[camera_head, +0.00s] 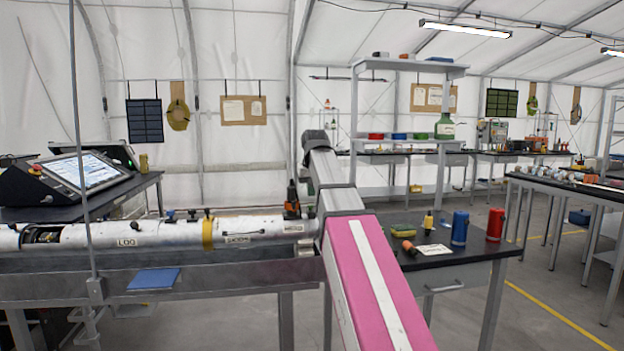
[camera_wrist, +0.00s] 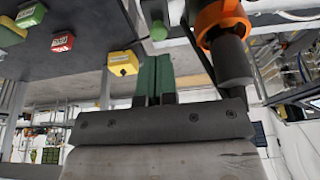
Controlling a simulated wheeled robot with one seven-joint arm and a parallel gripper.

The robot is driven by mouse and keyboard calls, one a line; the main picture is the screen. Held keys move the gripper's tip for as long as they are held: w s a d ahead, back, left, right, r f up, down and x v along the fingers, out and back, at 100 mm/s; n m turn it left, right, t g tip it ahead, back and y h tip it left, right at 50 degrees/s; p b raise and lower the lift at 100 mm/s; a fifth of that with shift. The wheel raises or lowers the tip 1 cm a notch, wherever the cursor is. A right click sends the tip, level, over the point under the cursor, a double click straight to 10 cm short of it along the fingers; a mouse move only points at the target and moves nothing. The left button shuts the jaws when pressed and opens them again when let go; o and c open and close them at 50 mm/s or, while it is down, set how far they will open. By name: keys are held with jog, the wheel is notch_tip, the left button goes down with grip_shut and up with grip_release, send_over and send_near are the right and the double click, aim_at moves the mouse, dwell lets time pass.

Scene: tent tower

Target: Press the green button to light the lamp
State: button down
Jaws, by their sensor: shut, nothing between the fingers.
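In the wrist view my gripper (camera_wrist: 154,62) has two green fingers pressed together with nothing between them. Just beyond the fingertips is a small rounded green piece (camera_wrist: 159,30) on a dark grey part. It looks like the green button, but I cannot be sure. I cannot tell whether the fingertips touch it. An orange-and-dark cylindrical device (camera_wrist: 222,25) is right beside the fingers; I cannot tell if it is the lamp. In the head view a similar orange-and-black device (camera_head: 292,198) stands by my arm. My gripper is hidden there.
A long silver tube (camera_head: 150,234) lies on the left bench, below a console screen (camera_head: 85,170). A blue can (camera_head: 460,228) and a red can (camera_head: 495,224) stand on the right table. Green (camera_wrist: 32,15), red (camera_wrist: 62,42) and yellow (camera_wrist: 123,62) boxes show in the wrist view.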

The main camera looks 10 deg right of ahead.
aim_at(311, 206)
jog(key=shift+f, duration=1.65)
